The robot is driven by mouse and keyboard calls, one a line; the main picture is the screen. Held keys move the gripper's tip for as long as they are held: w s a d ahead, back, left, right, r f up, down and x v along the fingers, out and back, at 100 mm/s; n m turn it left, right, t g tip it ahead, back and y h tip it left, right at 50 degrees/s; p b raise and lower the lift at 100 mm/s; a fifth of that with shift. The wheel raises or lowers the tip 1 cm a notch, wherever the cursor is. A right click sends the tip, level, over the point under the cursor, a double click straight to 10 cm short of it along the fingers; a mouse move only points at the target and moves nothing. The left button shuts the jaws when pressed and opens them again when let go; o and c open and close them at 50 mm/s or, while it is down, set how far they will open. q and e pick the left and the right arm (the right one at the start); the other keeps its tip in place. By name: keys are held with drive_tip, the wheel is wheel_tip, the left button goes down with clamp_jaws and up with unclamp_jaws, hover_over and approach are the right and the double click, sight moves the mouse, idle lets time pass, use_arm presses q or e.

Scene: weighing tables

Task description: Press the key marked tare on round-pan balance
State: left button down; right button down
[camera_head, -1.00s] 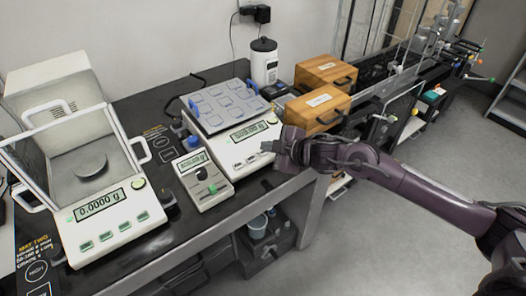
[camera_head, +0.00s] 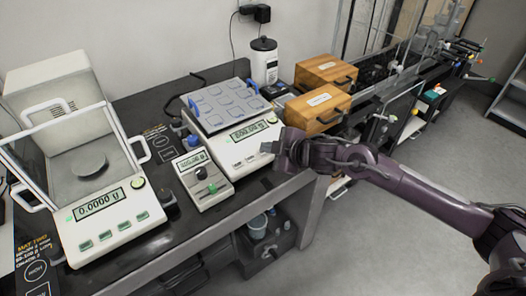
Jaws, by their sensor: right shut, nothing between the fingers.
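The round-pan balance (camera_head: 70,232) stands at the left of the table, white, with a clear draft shield and a round grey pan (camera_head: 89,163). Its display (camera_head: 100,201) reads 0.0000 g. Several green keys (camera_head: 105,235) sit in a row below the display; their markings are too small to read. My right gripper (camera_head: 270,147) is shut and empty, at the front right of the flat-topped balance, well to the right of the round-pan balance. I cannot tell whether it touches the flat-topped balance. My left gripper is out of view.
The flat-topped balance (camera_head: 233,157) carries a blue-grey gridded top (camera_head: 222,104). A small device with a black knob (camera_head: 203,173) stands between the two balances. Wooden boxes (camera_head: 318,108) and a white canister (camera_head: 264,62) stand behind. The floor at the right is clear.

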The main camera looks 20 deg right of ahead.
drive_tip(key=shift+w+f, duration=0.15)
drive_tip(key=shift+f, duration=0.25)
idle(0.7)
drive_tip(key=shift+r, duration=0.1)
drive_tip(key=shift+s+r+p, duration=0.25)
drive_tip(key=shift+r+p, duration=0.45)
drive_tip(key=r+p, duration=0.1)
drive_tip(key=s+r+p, duration=0.1)
drive_tip(key=r+p, duration=0.2)
drive_tip(key=shift+s+d+r+p, duration=0.2)
drive_tip(key=shift+d+r+p, duration=0.1)
drive_tip(key=shift+r+p, duration=0.1)
idle(0.7)
